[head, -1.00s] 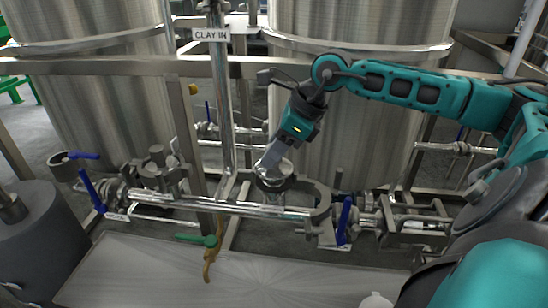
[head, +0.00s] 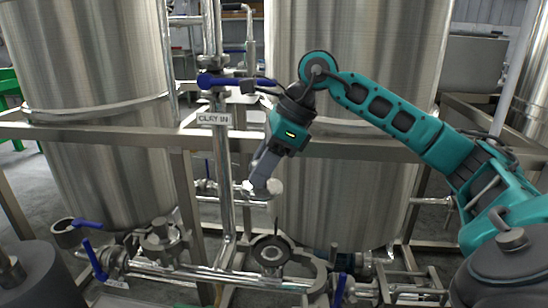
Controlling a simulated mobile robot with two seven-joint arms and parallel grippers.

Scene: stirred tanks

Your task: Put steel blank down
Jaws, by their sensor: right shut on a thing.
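My right gripper (head: 263,176) points down in front of the right-hand tank and is shut on the steel blank (head: 273,188). The blank is a small, shiny round metal piece, held between the fingertips and partly covered by them. It hangs clear above a round, open-looking pipe fitting (head: 271,251) on the low pipework. There is a visible gap between the blank and this fitting. My left gripper is not in view.
Two large steel tanks (head: 352,90) stand behind a horizontal frame rail (head: 70,134). An upright pipe with a CLAY IN sign (head: 214,119) stands just left of the gripper. Blue-handled valves (head: 235,81) sit above it and at lower left.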

